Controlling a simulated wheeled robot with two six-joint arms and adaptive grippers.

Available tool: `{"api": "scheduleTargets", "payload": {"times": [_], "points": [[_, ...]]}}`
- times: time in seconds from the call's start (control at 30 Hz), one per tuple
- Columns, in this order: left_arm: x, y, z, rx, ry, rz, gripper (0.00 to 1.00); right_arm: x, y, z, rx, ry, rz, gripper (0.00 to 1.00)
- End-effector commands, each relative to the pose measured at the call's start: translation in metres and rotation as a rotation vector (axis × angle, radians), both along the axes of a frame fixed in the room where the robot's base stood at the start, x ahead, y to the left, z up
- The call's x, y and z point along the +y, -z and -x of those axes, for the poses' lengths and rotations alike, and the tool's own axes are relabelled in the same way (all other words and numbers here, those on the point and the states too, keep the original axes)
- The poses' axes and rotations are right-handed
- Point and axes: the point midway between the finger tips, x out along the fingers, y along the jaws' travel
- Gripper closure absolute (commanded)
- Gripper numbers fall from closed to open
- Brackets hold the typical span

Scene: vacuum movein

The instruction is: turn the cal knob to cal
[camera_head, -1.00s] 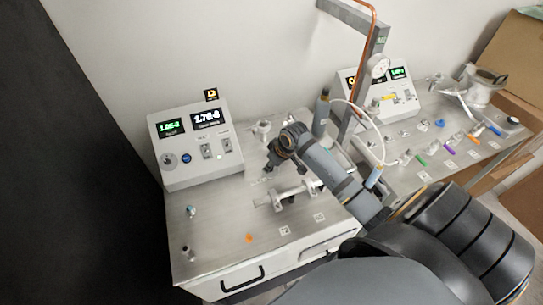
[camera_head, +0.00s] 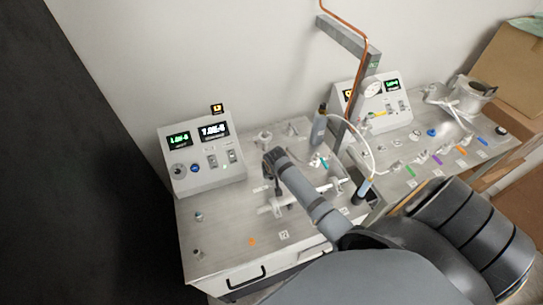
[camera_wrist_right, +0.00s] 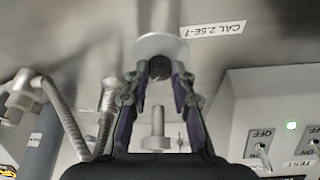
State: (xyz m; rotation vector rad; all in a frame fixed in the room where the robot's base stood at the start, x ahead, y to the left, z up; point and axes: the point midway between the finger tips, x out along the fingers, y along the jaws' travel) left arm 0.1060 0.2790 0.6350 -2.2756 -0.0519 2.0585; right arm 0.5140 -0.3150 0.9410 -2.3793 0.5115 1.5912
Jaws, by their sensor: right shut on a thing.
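The cal knob (camera_wrist_right: 158,70) is a small dark ribbed knob on a white round disc, at the upper middle of the right wrist view. A label reading "CAL 2.5E-7" (camera_wrist_right: 212,29) is beside it. My right gripper (camera_wrist_right: 160,78) is shut on the knob, one fingertip on each side. The knob's pointer and any position marks cannot be made out. In the head view my right gripper (camera_head: 272,168) is over the left bench, right of the grey readout box (camera_head: 206,172), and the arm hides the knob. My left gripper is out of view.
A metal post (camera_wrist_right: 158,122) stands behind the fingers in the wrist view. Pipe fittings (camera_wrist_right: 25,95) are at left, toggle switches (camera_wrist_right: 261,147) at right. In the head view, a grey bottle (camera_head: 319,130) and a copper-piped frame (camera_head: 362,75) stand close right of my arm.

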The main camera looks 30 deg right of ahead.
Motion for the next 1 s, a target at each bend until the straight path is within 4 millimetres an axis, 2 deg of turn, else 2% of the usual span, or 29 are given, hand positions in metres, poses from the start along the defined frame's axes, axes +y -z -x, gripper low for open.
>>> {"api": "scheduleTargets", "payload": {"times": [0.53,0.57,0.7,0.73,1.0], "points": [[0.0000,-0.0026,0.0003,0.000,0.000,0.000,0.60,-0.0001,-0.0008,-0.0012,-0.003,0.025,0.001,1.00],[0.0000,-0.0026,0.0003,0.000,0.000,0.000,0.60,-0.0002,-0.0009,-0.0013,-0.003,0.025,0.001,0.75],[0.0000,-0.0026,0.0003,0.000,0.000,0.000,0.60,-0.0001,-0.0007,-0.0010,-0.003,0.025,0.001,0.56],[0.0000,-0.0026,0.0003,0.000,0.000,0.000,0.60,-0.0001,-0.0006,-0.0010,-0.002,0.024,0.001,0.53],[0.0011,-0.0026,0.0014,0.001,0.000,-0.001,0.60,0.0000,-0.0007,-0.0003,-0.001,0.024,0.000,0.53]]}}
